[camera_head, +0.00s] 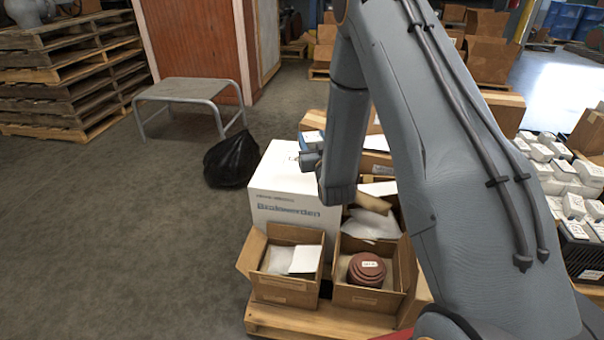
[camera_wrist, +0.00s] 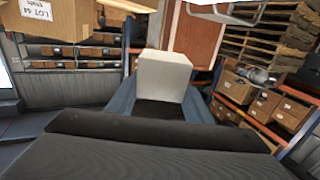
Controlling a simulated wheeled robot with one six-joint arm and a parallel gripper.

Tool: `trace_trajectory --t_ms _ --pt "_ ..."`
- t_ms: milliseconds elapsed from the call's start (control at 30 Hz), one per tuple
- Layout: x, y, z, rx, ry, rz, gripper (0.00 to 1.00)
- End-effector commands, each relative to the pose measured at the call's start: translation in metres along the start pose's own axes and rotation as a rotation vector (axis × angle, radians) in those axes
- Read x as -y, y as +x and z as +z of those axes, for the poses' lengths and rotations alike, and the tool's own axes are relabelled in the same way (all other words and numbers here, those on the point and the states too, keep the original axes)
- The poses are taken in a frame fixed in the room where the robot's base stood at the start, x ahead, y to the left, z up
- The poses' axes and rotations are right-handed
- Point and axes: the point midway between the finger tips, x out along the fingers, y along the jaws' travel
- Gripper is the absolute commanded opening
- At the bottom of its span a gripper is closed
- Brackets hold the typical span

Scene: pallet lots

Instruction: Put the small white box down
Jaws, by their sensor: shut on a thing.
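The small white box (camera_wrist: 164,74) shows in the wrist view, held between the two blue-grey fingers of my gripper (camera_wrist: 163,98). Its plain pale top and front face are visible; its lower part is hidden by my gripper. In the head view my arm reaches over the pallet load, and its lower end hangs beside and over the large white carton (camera_head: 290,205). My gripper is mostly hidden there behind the arm, and I cannot clearly make out the small white box in that view.
Two open cartons stand on the pallet (camera_head: 280,318): one with white packing (camera_head: 290,260), one with a red-brown round part (camera_head: 367,269). A black bag (camera_head: 230,162) and a grey metal bench (camera_head: 185,90) stand left. Crates of white boxes (camera_head: 562,165) are right.

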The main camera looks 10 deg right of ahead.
Motion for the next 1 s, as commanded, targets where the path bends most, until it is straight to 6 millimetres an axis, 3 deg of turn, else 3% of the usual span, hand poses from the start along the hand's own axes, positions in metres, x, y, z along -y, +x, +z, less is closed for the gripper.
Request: trace_trajectory --t_ms 200,467,800,1000 --pt "-0.002 0.029 0.009 -0.005 -0.001 0.000 0.19" --pt "-0.003 0.042 0.011 -0.003 -0.002 0.000 0.19" --pt "-0.003 0.043 0.065 0.001 -0.002 0.000 0.19" --pt "-0.003 0.043 0.077 -0.002 -0.002 0.000 0.19"
